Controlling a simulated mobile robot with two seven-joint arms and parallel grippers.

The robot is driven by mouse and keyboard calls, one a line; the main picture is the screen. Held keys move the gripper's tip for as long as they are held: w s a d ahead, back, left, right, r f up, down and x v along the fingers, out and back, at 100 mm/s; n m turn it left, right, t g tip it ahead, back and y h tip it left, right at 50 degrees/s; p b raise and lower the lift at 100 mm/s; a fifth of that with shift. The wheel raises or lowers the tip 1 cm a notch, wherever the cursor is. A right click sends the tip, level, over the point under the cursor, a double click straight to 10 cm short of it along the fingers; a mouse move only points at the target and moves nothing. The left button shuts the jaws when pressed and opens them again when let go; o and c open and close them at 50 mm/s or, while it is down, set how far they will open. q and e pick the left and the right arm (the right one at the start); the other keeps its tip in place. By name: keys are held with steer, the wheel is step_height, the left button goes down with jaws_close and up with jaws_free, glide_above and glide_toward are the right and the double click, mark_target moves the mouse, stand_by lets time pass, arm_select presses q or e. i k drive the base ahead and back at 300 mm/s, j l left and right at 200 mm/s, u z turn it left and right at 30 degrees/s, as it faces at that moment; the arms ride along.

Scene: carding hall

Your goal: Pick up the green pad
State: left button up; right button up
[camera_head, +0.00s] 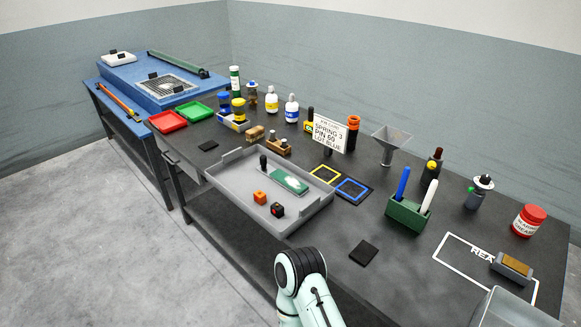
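A flat green piece with a whitish patch (290,181) lies in the grey tray (222,179) on the dark table; it looks like the green pad. A small black upright knob (263,162) stands just left of it in the tray. An orange cube (260,197) and a black cube with a red mark (278,210) lie nearer the tray's front. Part of my own arm, pale green with a black joint, rises at the bottom middle, in front of the tray and apart from the green piece. Neither of my grippers is in view.
A green pen holder (407,215) stands right of the tray, with blue and yellow square outlines (352,188) between. A sign (328,133), bottles and a funnel (391,140) line the back. A red-lidded jar (528,220) stands at right. A black square (363,253) lies near the front edge.

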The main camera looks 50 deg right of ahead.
mark_target(293, 184)
steer(key=i+z, duration=0.4)
steer(key=i+j+z, duration=0.15)
steer(key=z, duration=0.25)
steer(key=i+j+z, duration=0.4)
steer(key=l, duration=0.1)
